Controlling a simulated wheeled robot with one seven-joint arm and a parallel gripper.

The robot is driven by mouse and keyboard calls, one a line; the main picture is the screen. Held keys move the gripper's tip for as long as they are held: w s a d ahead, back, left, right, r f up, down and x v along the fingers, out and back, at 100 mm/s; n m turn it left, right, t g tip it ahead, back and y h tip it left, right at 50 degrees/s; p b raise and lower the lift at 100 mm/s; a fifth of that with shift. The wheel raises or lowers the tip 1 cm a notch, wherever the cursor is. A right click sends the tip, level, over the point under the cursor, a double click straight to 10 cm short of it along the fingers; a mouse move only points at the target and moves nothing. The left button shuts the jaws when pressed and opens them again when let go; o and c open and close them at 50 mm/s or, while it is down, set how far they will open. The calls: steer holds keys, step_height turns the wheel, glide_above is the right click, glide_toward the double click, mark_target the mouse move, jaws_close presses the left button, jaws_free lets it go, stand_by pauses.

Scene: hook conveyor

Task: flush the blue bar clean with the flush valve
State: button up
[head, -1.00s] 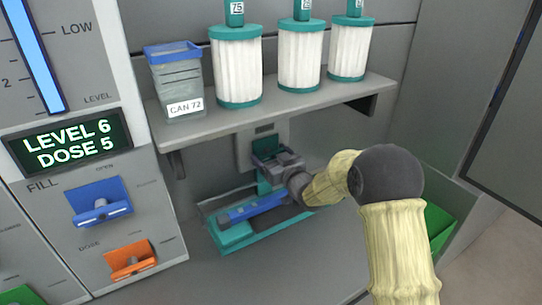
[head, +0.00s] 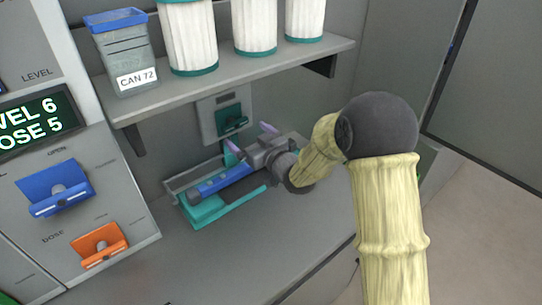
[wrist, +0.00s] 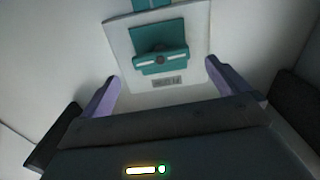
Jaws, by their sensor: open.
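The blue bar (head: 222,182) lies in a teal tray (head: 205,214) on the grey bench, below the shelf. A teal valve handle (head: 231,119) sits on a grey wall plate (head: 207,125) behind the tray; I take it for the flush valve. It also shows in the wrist view (wrist: 160,60), its bar roughly level across the plate. My gripper (head: 251,138) is open and empty, its purple fingers apart. It points at the plate from below and to the right of the handle, apart from it. In the wrist view the handle lies ahead, between the fingertips (wrist: 161,73).
A shelf (head: 240,82) above carries a clear blue-lidded can (head: 122,55) marked CAN 72 and several white filters (head: 190,38). At left, a panel has a blue handle (head: 58,188), an orange handle (head: 98,243) and a partly cut-off display (head: 38,120).

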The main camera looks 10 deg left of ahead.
steer(key=b+v, duration=0.1)
steer(key=v, duration=0.9)
steer(key=s+d+f+m+g+h, duration=0.1)
steer(key=d+f+m+h, duration=0.3)
steer(key=d, duration=0.5)
steer(key=s+d+f+m+g+h, duration=0.1)
steer(key=s+d+f+m+h, duration=0.1)
steer(key=d+h, duration=0.55)
steer(key=s+d+f+m+g+h, duration=0.2)
steer(key=s+d+f+m+g, duration=0.15)
steer(key=s+d+g, duration=0.6)
steer(key=s+r+t+p, duration=0.1)
steer(key=s+r+p, duration=0.1)
steer(key=r+p, duration=0.6)
steer(key=s+r+t+p, duration=0.1)
steer(key=s+r+p, duration=0.2)
steer(key=r+p, duration=0.4)
steer(key=shift+s+d+r+m+p, duration=0.2)
steer(key=shift+s+r+m+p, duration=0.1)
steer(key=shift+r+m+p, duration=0.25)
